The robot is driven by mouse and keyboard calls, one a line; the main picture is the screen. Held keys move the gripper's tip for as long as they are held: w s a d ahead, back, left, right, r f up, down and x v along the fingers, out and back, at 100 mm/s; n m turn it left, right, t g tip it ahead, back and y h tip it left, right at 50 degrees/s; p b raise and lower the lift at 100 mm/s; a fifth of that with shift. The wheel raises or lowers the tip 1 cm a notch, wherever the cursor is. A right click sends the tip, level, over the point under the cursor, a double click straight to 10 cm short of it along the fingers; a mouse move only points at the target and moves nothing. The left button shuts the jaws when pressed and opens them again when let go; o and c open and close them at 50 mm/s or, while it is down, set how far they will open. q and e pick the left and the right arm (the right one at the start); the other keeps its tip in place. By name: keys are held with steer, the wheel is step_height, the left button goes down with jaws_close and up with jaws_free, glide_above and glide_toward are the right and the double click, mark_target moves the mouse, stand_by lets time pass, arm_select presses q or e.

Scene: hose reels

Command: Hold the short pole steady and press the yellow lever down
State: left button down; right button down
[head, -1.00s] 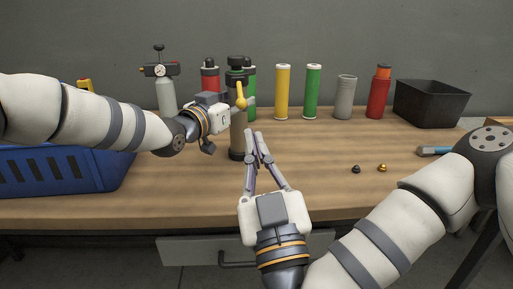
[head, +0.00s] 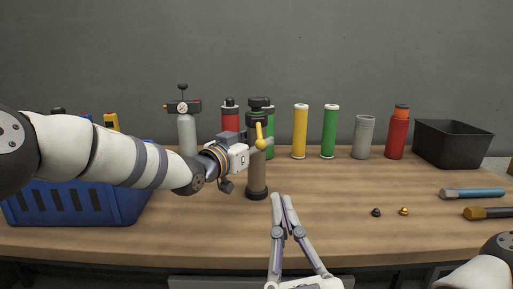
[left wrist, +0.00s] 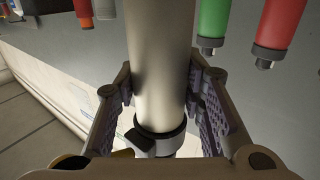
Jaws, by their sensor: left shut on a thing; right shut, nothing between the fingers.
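The short pole (head: 257,178) stands upright on the wooden table, grey-brown with a dark cap and dark foot. The yellow lever (head: 260,137) sits on its upper part, slanting downward on the side facing me. My left gripper (head: 246,157) comes from the left and is shut on the pole, below the cap; its fingertips are largely hidden in the head view. In the left wrist view the pole (left wrist: 160,60) lies between both fingers, with a dark collar near its end. My right gripper (head: 282,196) is shut and empty, in front of the pole and apart from the lever.
A blue basket (head: 75,205) stands at left. Behind are a gauged grey cylinder (head: 187,135) and yellow (head: 300,132), green (head: 329,132), grey (head: 363,138) and red (head: 397,135) cylinders. A black bin (head: 452,145), tools (head: 472,193) and two small knobs (head: 404,211) are at right.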

arm_select(q)
steer(key=c, duration=1)
jaws_free()
